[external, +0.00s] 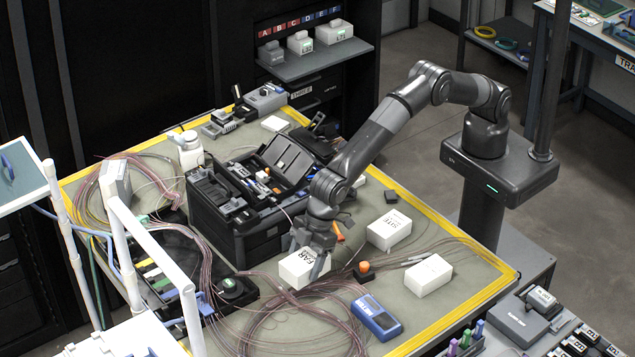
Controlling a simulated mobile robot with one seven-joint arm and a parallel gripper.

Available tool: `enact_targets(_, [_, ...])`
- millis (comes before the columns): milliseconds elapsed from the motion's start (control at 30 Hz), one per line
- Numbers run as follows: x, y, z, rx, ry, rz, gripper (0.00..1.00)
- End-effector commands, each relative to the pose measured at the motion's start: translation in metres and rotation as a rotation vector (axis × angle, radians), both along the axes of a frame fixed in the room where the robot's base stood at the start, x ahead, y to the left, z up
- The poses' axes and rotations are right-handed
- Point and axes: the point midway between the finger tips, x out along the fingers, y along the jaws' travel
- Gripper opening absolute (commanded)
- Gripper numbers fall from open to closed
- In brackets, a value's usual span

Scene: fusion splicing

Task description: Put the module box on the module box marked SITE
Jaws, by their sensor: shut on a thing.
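A white module box with dark lettering that reads like FAR (296,272) is at the front middle of the table. My gripper (314,258) reaches down over it from above and is shut on it; the fingers partly cover its right side. I cannot tell whether the box touches the table or is slightly raised. The white module box marked SITE (390,234) sits on the table to the right of my gripper, apart from the held box, and its top is bare. A third white box (428,276), with no readable lettering, lies further right and nearer the front.
A black splicing case (240,232) with open trays stands left of my gripper. An orange-topped piece (364,268) and a blue handheld meter (377,317) lie in front. Thin reddish cables (270,325) loop over the front of the table (455,235). Some bare surface surrounds the SITE box.

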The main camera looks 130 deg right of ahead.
Motion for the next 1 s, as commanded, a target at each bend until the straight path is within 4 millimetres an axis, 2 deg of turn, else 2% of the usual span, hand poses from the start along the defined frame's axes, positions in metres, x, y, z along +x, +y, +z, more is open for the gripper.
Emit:
enact_targets(167, [-0.006,-0.004,0.022,-0.003,-0.001,0.0,0.39])
enact_targets(367, [-0.035,-0.024,0.043,-0.018,-0.002,-0.003,0.39])
enact_targets(667, [-0.108,-0.066,0.072,-0.034,-0.005,-0.015,0.39])
enact_targets(1000, [-0.21,-0.11,0.088,-0.034,-0.006,-0.043,0.39])
